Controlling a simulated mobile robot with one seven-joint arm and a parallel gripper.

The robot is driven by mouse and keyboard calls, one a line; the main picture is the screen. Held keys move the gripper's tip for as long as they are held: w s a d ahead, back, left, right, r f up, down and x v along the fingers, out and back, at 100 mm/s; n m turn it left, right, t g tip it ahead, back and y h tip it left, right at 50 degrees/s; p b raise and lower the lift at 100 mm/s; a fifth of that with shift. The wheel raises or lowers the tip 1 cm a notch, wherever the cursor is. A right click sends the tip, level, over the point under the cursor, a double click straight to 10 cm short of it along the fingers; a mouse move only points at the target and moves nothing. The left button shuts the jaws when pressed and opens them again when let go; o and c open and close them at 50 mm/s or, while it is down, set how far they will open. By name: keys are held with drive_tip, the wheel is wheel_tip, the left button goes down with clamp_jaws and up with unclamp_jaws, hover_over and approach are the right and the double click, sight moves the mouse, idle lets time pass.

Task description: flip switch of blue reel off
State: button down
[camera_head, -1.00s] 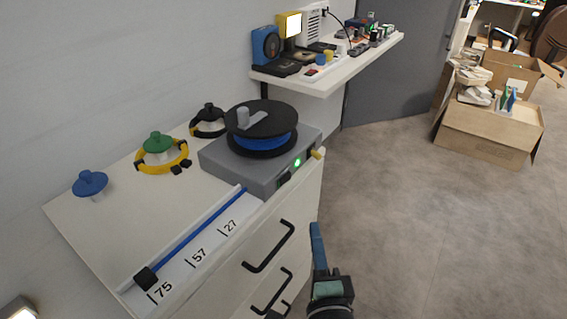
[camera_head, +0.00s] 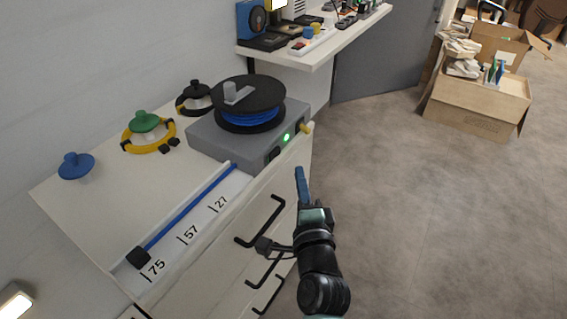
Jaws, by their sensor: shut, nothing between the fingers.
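The blue reel (camera_head: 249,117) is a black-flanged spool with blue line, lying flat on a grey box (camera_head: 210,138) on top of the white drawer cabinet. On the box's front face are a black switch (camera_head: 274,154), a lit green light (camera_head: 287,137) and a brass-coloured knob (camera_head: 307,127). A blue line runs from the box along a marked scale to a black block (camera_head: 137,257). My gripper (camera_head: 300,171) has blue fingers, shut and empty, pointing up in front of the cabinet, right of and a little below the switch. The fingers look apart from the box.
Black drawer handles (camera_head: 262,222) stick out near my arm. A cluttered shelf (camera_head: 318,49) is behind; cardboard boxes (camera_head: 475,104) stand far right. The floor to the right is clear.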

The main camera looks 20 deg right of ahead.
sight(275, 154)
drive_tip(key=w, duration=0.2)
drive_tip(key=w+a, duration=0.1)
drive_tip(key=w+p, duration=0.1)
drive_tip(key=w, duration=0.1)
drive_tip(key=shift+w+a, duration=0.25)
drive_tip(key=shift+w, duration=0.1)
drive_tip(key=shift+d, duration=0.1)
